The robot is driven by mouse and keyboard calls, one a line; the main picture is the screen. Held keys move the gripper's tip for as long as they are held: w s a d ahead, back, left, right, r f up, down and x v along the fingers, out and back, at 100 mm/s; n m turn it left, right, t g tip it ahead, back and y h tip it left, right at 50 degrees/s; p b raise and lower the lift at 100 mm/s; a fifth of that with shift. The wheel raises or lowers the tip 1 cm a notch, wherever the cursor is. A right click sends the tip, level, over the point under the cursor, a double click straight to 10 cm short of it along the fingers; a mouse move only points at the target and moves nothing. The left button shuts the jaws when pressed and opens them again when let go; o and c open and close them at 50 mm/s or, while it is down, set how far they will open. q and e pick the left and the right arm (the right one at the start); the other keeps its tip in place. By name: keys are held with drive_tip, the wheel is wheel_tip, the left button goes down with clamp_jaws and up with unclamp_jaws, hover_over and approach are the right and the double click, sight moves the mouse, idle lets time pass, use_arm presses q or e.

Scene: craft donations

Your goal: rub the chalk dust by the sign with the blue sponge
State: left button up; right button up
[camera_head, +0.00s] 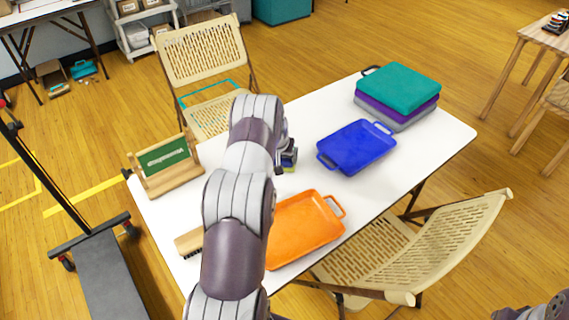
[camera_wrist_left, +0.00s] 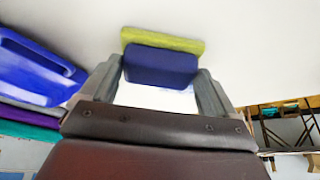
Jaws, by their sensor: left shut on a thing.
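The blue sponge (camera_wrist_left: 160,64), with a yellow-green layer along one side, sits between the fingers of my left gripper (camera_wrist_left: 160,80) in the left wrist view. The left gripper (camera_head: 288,154) is shut on it over the middle of the white table; only a small part of the sponge (camera_head: 289,168) shows in the head view. I cannot tell whether it touches the tabletop. The green sign (camera_head: 164,155) stands in a wooden frame at the table's left end, left of my arm. I see no chalk dust; my left arm covers part of the tabletop near the sign. My right gripper is out of view.
On the white table (camera_head: 435,140) are a blue tray (camera_head: 357,147), an orange tray (camera_head: 304,230), a stack of trays topped by a teal one (camera_head: 398,87), and a brush (camera_head: 188,242). Folding chairs (camera_head: 205,65) stand behind and in front (camera_head: 425,240).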

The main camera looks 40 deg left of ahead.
use_arm(q)
drive_tip(key=shift+w+a+f+b, duration=0.15)
drive_tip(key=shift+w+a+b, duration=0.05)
drive_tip(key=shift+a+b, duration=0.5)
drive_tip(key=shift+w+a+f+b, duration=0.1)
drive_tip(key=shift+w+a+b, duration=0.1)
drive_tip(key=shift+a+b, duration=0.45)
drive_tip(key=shift+w+a+r, duration=0.1)
drive_tip(key=shift+a, duration=0.25)
drive_tip(key=shift+w+a+b, duration=0.2)
drive_tip(key=shift+a+b, duration=0.35)
drive_tip(key=shift+a, duration=0.1)
drive_tip(key=shift+w+a+b, duration=0.15)
drive_tip(key=shift+a+b, duration=0.35)
drive_tip(key=shift+a, duration=0.1)
drive_tip(key=shift+w+a+r, duration=0.1)
drive_tip(key=shift+a+r, duration=0.05)
drive_tip(key=shift+a, duration=0.2)
wheel_tip(320, 180, up, 6)
drive_tip(key=p, duration=0.3)
drive_tip(key=shift+r+p, duration=0.1)
drive_tip(key=shift+p, duration=0.2)
